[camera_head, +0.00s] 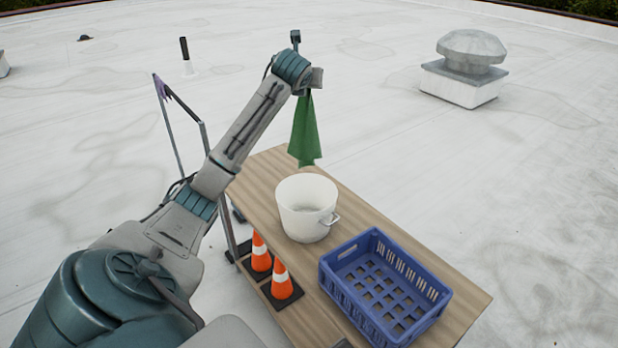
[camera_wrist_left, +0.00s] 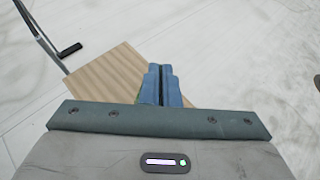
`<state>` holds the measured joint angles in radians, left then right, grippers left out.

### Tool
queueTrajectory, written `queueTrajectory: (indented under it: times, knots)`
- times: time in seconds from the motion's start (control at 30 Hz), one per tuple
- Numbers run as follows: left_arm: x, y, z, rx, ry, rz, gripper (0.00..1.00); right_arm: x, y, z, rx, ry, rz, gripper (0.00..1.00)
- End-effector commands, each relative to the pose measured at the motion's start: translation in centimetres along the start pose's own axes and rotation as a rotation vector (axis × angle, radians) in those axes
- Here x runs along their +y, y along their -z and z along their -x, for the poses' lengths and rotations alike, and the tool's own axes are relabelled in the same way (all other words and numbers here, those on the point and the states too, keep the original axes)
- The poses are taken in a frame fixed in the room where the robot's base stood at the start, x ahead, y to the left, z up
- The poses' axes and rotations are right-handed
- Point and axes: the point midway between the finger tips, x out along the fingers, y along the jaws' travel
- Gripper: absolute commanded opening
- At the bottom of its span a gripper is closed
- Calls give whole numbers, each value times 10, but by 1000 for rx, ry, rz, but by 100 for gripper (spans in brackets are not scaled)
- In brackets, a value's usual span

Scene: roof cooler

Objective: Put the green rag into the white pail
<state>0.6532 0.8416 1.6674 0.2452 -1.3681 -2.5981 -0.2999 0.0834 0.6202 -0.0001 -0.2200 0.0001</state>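The green rag (camera_head: 304,131) hangs down from my left gripper (camera_head: 311,90), above the far end of the wooden table. My left gripper is shut on its upper end. In the left wrist view the blue fingers (camera_wrist_left: 161,86) are together, and only a small green edge shows beside them. The white pail (camera_head: 307,207) stands upright on the table, nearer to me than the rag and just below it in the head view. The part of its inside that shows looks empty. My right gripper is in neither view.
A blue crate (camera_head: 345,291) stands on the table (camera_head: 262,180) right of the pail. Two orange cones (camera_head: 280,278) stand at the table's left edge. A metal frame (camera_head: 203,132) rises behind my arm. A roof vent (camera_head: 471,52) stands far off on the right.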

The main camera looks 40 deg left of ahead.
Motion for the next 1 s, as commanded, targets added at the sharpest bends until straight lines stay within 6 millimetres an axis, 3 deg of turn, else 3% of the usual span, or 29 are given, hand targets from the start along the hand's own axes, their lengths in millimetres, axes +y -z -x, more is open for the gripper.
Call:
queueTrajectory:
  times: [1.0]
  knots:
    - [-4,13,25,0,0,0,0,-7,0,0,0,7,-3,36]
